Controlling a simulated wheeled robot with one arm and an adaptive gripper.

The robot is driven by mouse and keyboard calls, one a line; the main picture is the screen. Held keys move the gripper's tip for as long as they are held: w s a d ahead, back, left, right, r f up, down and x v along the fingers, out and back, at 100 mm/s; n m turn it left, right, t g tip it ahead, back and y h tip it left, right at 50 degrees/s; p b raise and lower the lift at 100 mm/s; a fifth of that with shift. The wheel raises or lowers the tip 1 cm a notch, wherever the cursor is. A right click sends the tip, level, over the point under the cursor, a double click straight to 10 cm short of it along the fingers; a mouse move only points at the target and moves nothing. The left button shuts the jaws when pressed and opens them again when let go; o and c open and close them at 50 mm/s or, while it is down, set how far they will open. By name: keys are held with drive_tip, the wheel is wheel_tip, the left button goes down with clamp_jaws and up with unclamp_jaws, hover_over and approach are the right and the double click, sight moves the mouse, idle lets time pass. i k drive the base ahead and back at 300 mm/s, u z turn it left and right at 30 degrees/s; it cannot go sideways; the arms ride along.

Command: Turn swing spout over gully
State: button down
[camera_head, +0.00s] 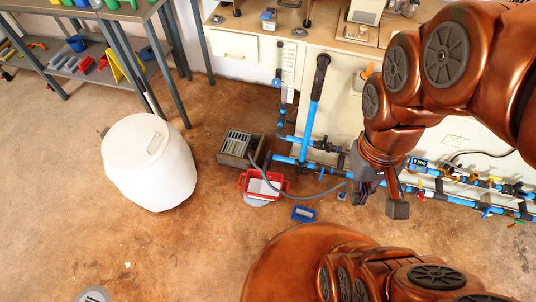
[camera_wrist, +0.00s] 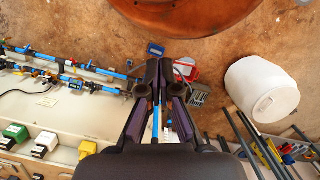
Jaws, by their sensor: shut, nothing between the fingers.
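The gully looks to be the grey box with a slotted grate (camera_head: 238,143) on the floor, left of the blue pipework. It also shows in the wrist view, partly hidden (camera_wrist: 199,98). A thin grey curved tube (camera_head: 315,196) runs from beside the gully to the right, over the red tray. I cannot tell whether this tube is the swing spout. My gripper (camera_head: 382,203) is in front of the white cabinet, to the right of the tube's end and apart from it. In the wrist view its fingers (camera_wrist: 159,65) are together and empty.
A red tray with a white container (camera_head: 262,187) and a small blue tray (camera_head: 304,214) are on the floor. Blue pipes with valves (camera_head: 310,115) line the white cabinet (camera_head: 345,85). A white barrel (camera_head: 150,165) stands left. Shelving (camera_head: 90,50) is at upper left.

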sight(268, 156)
drive_tip(key=k, duration=1.25)
drive_tip(key=u, duration=0.8)
drive_tip(key=i, duration=1.3)
drive_tip(key=z, duration=0.1)
